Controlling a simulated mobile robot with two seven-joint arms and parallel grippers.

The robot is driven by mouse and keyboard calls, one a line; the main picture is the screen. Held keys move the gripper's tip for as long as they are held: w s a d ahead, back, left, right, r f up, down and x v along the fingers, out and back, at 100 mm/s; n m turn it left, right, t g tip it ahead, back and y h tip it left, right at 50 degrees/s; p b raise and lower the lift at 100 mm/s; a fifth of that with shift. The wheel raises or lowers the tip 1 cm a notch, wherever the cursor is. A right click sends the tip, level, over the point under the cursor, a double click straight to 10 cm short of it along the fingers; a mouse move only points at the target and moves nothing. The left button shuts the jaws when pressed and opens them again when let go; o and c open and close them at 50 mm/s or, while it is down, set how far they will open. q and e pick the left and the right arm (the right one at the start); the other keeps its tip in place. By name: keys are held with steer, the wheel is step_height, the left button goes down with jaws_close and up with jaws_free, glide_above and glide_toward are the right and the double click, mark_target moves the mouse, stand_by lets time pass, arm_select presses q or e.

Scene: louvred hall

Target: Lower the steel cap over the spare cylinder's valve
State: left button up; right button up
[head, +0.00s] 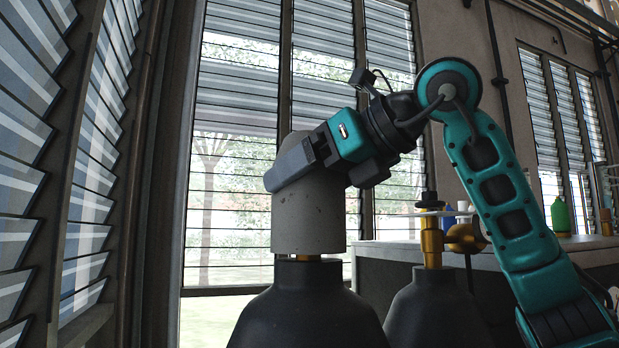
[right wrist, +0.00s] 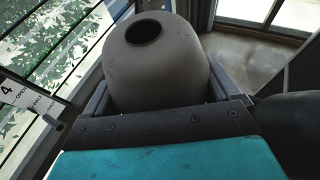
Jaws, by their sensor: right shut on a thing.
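The steel cap (head: 309,218) is a grey, rough-surfaced dome standing upright over the dark spare cylinder (head: 305,312). My right gripper (head: 290,172) is shut on its upper part from the right. In the right wrist view, the cap (right wrist: 160,72) sits between the two fingers, with a round dark hole in its top. A narrow brass band of the valve (head: 302,258) shows between the cap's lower rim and the cylinder's shoulder. The rest of the valve is hidden, apparently inside the cap. I cannot tell whether the rim touches anything. My left gripper is out of view.
A second dark cylinder (head: 437,312) with a brass valve (head: 431,245) and fittings stands close on the right, behind my right arm. A grey counter (head: 385,268) behind it carries a green bottle (head: 560,215). Louvred windows (head: 235,130) stand behind and on the left.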

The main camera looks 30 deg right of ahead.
stand_by(0.3)
steer(key=o, duration=1.3)
steer(key=shift+f, duration=0.1)
steer(key=s+r+p, duration=0.1)
steer(key=r, duration=0.1)
steer(key=s+r+p, duration=0.1)
steer(key=r+p, duration=0.1)
steer(key=s+d+r+p, duration=0.1)
steer(key=s+p, duration=0.1)
steer(key=shift+r, duration=0.4)
steer(key=shift+w, duration=0.1)
